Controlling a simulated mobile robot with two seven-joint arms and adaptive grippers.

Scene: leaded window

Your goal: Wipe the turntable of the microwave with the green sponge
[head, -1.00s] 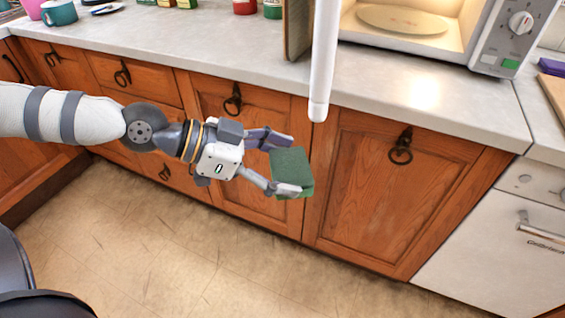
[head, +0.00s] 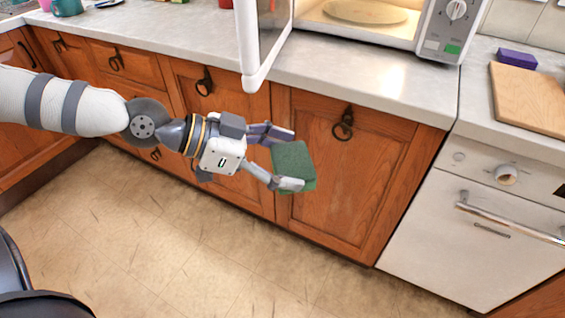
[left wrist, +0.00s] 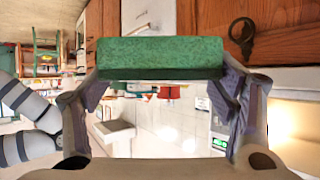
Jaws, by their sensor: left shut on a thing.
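The green sponge (head: 293,165) is held between the fingers of my left gripper (head: 283,160), in front of the wooden cupboard doors and below the counter top. In the left wrist view the sponge (left wrist: 160,57) spans the gap between the two fingertips. The microwave (head: 436,30) stands on the counter at the top of the head view, with its door (head: 262,45) swung open toward me. Its turntable (head: 364,11) shows inside as a pale round plate, partly cut off by the picture's top edge. The sponge is apart from it. My right gripper is not in view.
The open door's lower end overhangs the counter's front edge. A purple block (head: 517,58) and a wooden board (head: 530,96) lie on the counter at right, above a white oven (head: 480,235). A teal mug (head: 67,7) stands far left. The counter before the microwave is clear.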

